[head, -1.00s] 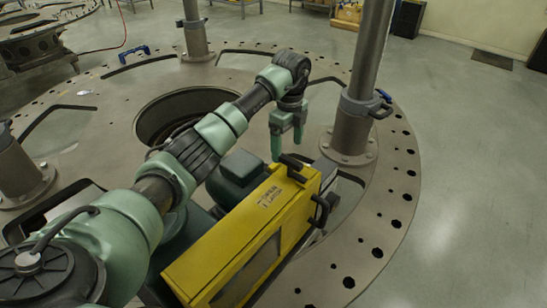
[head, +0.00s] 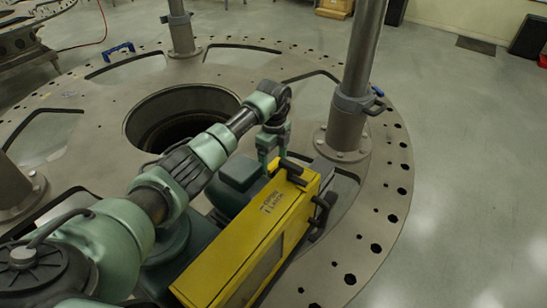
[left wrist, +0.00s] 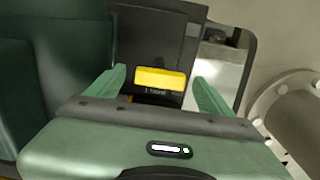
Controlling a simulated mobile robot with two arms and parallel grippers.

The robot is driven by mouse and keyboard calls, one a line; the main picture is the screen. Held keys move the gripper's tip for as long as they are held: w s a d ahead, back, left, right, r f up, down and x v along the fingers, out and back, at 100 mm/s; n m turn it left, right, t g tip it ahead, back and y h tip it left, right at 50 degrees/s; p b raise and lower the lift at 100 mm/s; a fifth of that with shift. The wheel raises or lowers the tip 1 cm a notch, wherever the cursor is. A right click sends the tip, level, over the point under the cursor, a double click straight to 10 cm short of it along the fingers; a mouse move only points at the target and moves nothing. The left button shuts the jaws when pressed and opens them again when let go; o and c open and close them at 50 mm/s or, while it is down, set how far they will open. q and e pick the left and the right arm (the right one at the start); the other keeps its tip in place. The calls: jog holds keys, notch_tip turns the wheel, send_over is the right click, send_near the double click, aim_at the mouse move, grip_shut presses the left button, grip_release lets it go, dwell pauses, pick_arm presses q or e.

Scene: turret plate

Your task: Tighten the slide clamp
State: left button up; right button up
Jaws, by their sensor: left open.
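No part is marked as the slide clamp, and I cannot tell for sure which one it is. A grey collar with a side handle (head: 357,104) is around the near right post. A yellow box (head: 245,245) with lettering on top has a black handle (head: 291,168) at its far end and another black handle (head: 320,212) on its right side. My left gripper (head: 273,156) is open, pointing down, just behind the far handle. In the left wrist view, its fingers (left wrist: 160,80) stand apart around a yellow label (left wrist: 160,79) on a dark part; contact is unclear. My right gripper is not in view.
A round turret plate (head: 385,190) with holes along its rim surrounds the box. Open floor (head: 470,180) lies at the right.

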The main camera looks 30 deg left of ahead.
pick_arm(q)
jog(key=shift+f, duration=0.1)
jog(key=c, duration=1.4)
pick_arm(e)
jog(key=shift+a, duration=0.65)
